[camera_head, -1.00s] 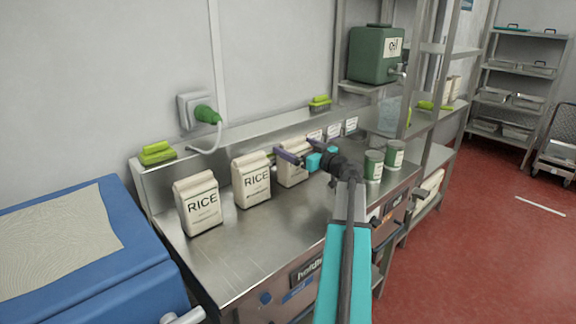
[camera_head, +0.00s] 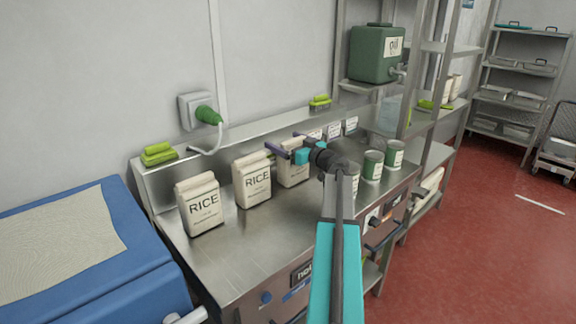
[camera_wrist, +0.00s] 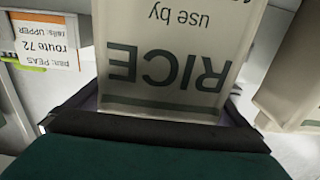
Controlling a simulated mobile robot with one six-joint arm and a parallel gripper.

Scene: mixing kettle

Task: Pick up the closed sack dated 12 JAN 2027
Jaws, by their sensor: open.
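Three cream RICE sacks stand upright in a row on the steel counter: a left sack (camera_head: 201,207), a middle sack (camera_head: 252,182) and a right sack (camera_head: 293,173). I cannot read a date on any of them in the head view. My gripper (camera_head: 288,144) is open at the upper part of the right sack and covers part of it. In the wrist view, a RICE sack (camera_wrist: 172,60) fills the middle, upside down in the picture, with its lower print between the open fingers. "Use by" shows, but the date is cut off at the top edge.
Green cans (camera_head: 373,165) stand right of my gripper, one partly behind my arm. Small white labels (camera_head: 334,130) line the back ledge. In the wrist view, an orange-edged card (camera_wrist: 45,45) is at left and another pale sack (camera_wrist: 292,85) at right. The front counter (camera_head: 262,235) is clear.

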